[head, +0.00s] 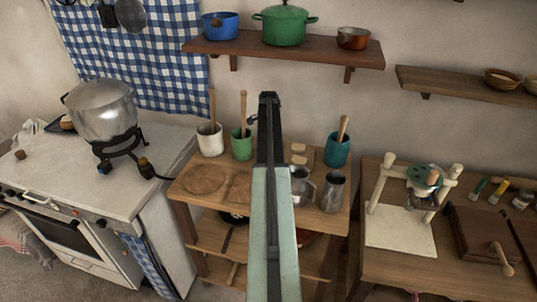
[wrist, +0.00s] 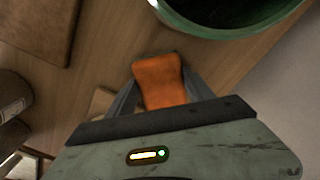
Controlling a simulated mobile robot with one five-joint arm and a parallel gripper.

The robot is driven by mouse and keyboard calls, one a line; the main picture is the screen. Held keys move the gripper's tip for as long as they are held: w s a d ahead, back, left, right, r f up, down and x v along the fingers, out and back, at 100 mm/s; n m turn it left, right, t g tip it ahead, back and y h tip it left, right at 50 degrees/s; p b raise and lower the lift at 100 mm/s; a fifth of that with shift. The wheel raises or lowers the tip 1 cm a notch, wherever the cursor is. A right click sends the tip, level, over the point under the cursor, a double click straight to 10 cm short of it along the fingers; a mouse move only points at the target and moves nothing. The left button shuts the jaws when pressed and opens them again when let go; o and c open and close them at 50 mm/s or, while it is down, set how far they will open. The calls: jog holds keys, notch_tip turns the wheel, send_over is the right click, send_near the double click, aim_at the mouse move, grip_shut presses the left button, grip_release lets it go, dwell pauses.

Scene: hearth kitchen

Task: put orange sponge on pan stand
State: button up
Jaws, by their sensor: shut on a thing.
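The orange sponge (wrist: 163,80) is between the two grey fingers of my gripper (wrist: 160,92) in the wrist view. My gripper is shut on it, above or at a wooden surface; I cannot tell whether the sponge still touches the wood. In the head view my arm hides the sponge and the fingertips. A black stand (head: 118,148) on the white stove at the left carries a large metal pot; I cannot tell for sure whether it is the pan stand.
A green round vessel (wrist: 225,22) is close beyond the sponge. A brown board (wrist: 35,28) lies to the left. In the head view, the wooden table (head: 190,213) holds a white crock (head: 210,140), a green crock (head: 241,146), a teal crock (head: 337,150) and metal jugs (head: 333,192).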

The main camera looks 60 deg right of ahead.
jog(key=shift+r, duration=0.15)
jog(key=o, duration=1.2)
notch_tip(320, 180, up, 12)
jog(key=p, duration=1.2)
